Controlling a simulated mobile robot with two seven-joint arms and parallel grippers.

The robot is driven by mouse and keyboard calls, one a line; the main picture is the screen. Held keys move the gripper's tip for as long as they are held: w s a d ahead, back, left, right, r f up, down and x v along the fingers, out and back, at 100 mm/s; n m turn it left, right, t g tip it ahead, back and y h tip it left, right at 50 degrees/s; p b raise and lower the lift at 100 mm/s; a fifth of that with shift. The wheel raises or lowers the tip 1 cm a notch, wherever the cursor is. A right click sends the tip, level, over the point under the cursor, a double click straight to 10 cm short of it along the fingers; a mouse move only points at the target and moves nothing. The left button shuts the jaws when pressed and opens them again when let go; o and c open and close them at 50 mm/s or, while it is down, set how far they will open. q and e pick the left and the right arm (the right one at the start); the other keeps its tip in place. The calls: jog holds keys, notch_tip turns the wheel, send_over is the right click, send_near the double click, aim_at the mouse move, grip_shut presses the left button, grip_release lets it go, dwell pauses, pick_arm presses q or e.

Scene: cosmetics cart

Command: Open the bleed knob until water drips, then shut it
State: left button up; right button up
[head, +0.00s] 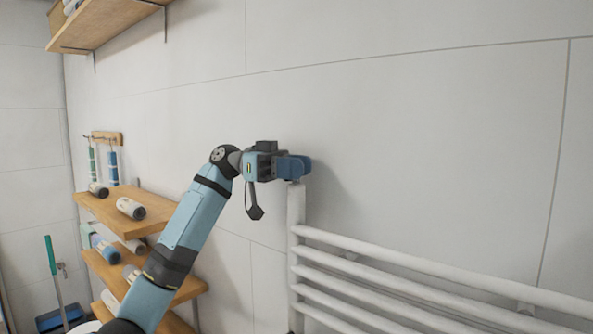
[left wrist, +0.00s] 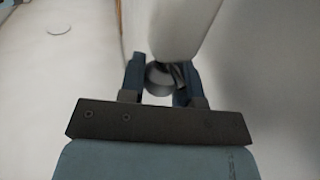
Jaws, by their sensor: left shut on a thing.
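The white towel radiator (head: 297,215) stands against the wall. My left gripper (head: 298,167) is at the top of its left upright, and the fingers hide the bleed knob in the head view. In the left wrist view, a small grey round knob (left wrist: 158,76) sits at the end of the white upright (left wrist: 180,25). The two blue fingers of my left gripper (left wrist: 163,82) are on either side of it, shut on it. No water drops show in either view. My right gripper is in neither view.
Wooden shelves (head: 128,208) with bottles and rolled towels stand at the left, behind my left arm. A wall shelf (head: 105,25) is at the upper left. A green-handled broom (head: 51,258) leans at the lower left. The wall right of the gripper is clear.

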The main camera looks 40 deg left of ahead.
pick_arm(q)
jog(key=shift+g, duration=0.3)
jog(key=o, duration=0.9)
jog(key=a+b, duration=0.1)
jog(key=a, duration=0.3)
jog(key=s+a+b, duration=0.1)
jog(key=a, duration=0.4)
jog(key=s+a+b, duration=0.1)
jog(key=a, duration=0.3)
jog(key=shift+s+a, duration=0.15)
jog(key=shift+a, duration=0.15)
